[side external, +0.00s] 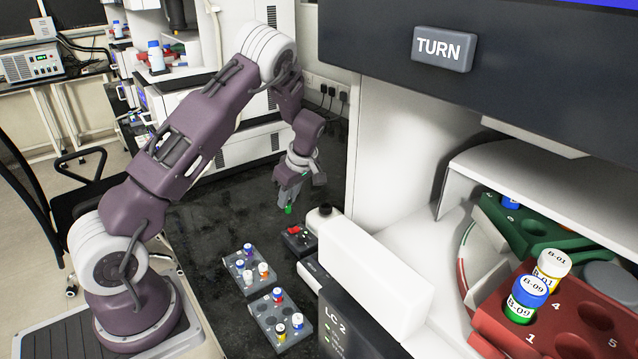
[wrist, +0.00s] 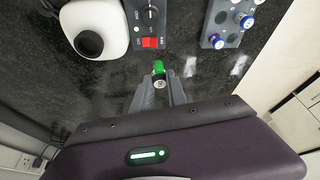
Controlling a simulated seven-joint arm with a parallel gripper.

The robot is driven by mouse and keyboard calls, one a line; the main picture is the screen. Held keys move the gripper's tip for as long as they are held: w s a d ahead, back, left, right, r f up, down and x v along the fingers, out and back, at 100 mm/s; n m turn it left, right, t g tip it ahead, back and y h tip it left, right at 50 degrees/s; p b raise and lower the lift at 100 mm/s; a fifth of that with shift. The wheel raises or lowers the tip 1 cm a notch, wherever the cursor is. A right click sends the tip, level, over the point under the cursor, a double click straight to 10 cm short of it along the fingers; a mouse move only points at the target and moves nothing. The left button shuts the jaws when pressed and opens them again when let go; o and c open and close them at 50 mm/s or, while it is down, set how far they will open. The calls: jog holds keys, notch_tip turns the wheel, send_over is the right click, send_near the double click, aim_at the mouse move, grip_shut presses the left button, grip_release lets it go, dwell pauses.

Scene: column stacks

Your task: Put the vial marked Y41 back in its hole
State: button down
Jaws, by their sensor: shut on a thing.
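My gripper (side external: 289,200) hangs above the dark bench, pointing down, shut on a small vial with a bright green part (side external: 288,209). In the wrist view the green vial (wrist: 158,67) shows between the fingertips of my gripper (wrist: 159,82). Its marking cannot be read, so I cannot tell whether it is Y41. Two grey racks stand on the bench, the farther one (side external: 237,279) and the nearer one (side external: 267,312). Both hold capped vials and have some empty holes. One grey rack (wrist: 229,38) shows in part at the top right of the wrist view.
A control box with a red switch (side external: 294,231) stands between my gripper and the racks. The white machine (side external: 375,270) rises to the right, with a TURN button (side external: 443,48). Inside are a red tray (side external: 490,320) with B-01 and B-09 vials and a green tray (side external: 492,209). Bench left of the racks is clear.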

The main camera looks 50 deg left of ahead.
jog(key=shift+s+d+f+n+g+h, duration=0.15)
jog(key=shift+s+f+n+g, duration=0.3)
jog(key=shift+s+f+n, duration=1.6)
jog(key=shift+s+a+f+n+g+h, duration=0.1)
jog(key=shift+s+f+n+g+h, duration=0.25)
jog(key=shift+s, duration=3.2)
jog(key=shift+s+d+f+n+g+h, duration=0.1)
jog(key=shift+s+f+n+g, duration=0.4)
jog(key=shift+s+f+n, duration=1.55)
jog(key=shift+s+r+m, duration=0.2)
jog(key=shift+s+m, duration=0.55)
jog(key=shift+f, duration=0.35)
jog(key=c, duration=1.2)
grip_release()
jog(key=shift+c, duration=0.2)
